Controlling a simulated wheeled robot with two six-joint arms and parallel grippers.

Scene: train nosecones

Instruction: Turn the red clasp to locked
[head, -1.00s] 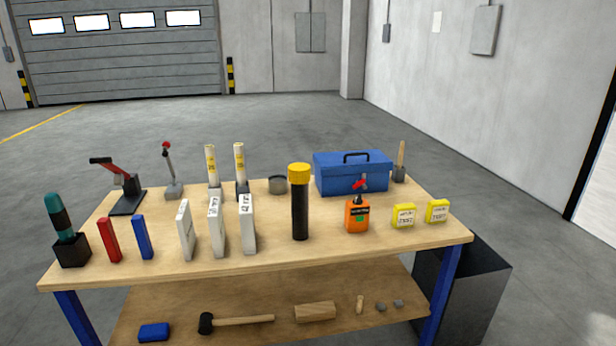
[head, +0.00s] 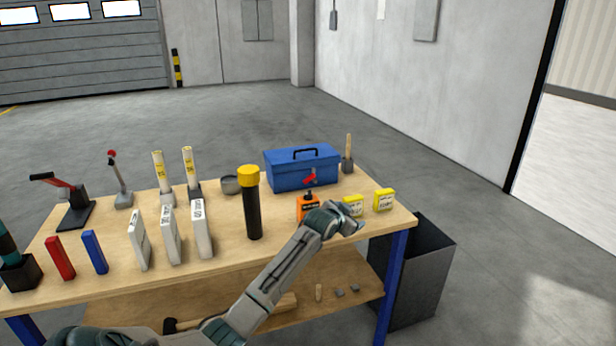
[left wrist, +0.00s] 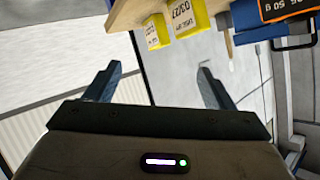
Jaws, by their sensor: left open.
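The red clasp (head: 310,179) sits on top of an orange unit (head: 306,203) with a dark neck, in front of the blue toolbox. The clasp is tilted across the neck; its exact setting is too small to read. My left gripper (head: 350,226) is over the right front of the bench, in front of the orange unit and partly covering its lower right side. In the left wrist view its fingers (left wrist: 157,88) are wide apart with nothing between them. The orange unit (left wrist: 285,8) shows upside down at the top right there; the clasp is out of that view.
Two yellow tags (head: 352,206) stand beside my gripper. A black cylinder with a yellow cap (head: 252,205) stands left of the orange unit. The blue toolbox (head: 300,172) is behind. A dark bin (head: 425,270) stands by the bench's right end. Several white boxes stand left.

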